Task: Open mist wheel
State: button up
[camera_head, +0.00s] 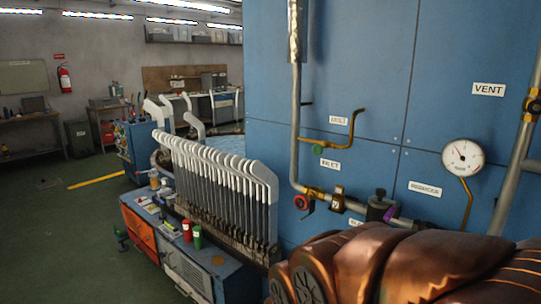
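A small red round wheel (302,203) sits on the pipework low on the blue panel, by a brass fitting. A brass lever (340,142) with a green end (317,150) is higher up, under a small label (338,120) too blurred to read surely. I cannot tell which part is the mist wheel. My copper-brown arm (400,268) fills the bottom right, below the pipework, and hides part of the panel. My gripper's fingers do not show.
A round gauge (463,157) and a "VENT" label (488,90) are on the panel at right. A vertical pipe (295,120) runs down to the fittings. A rack of white sock-shaped boards (222,185) stands left on a blue cabinet (180,245). Open floor lies at far left.

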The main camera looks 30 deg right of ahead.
aim_at(317, 150)
jog(key=u, duration=0.45)
jog(key=i, duration=1.35)
jog(key=z, duration=0.5)
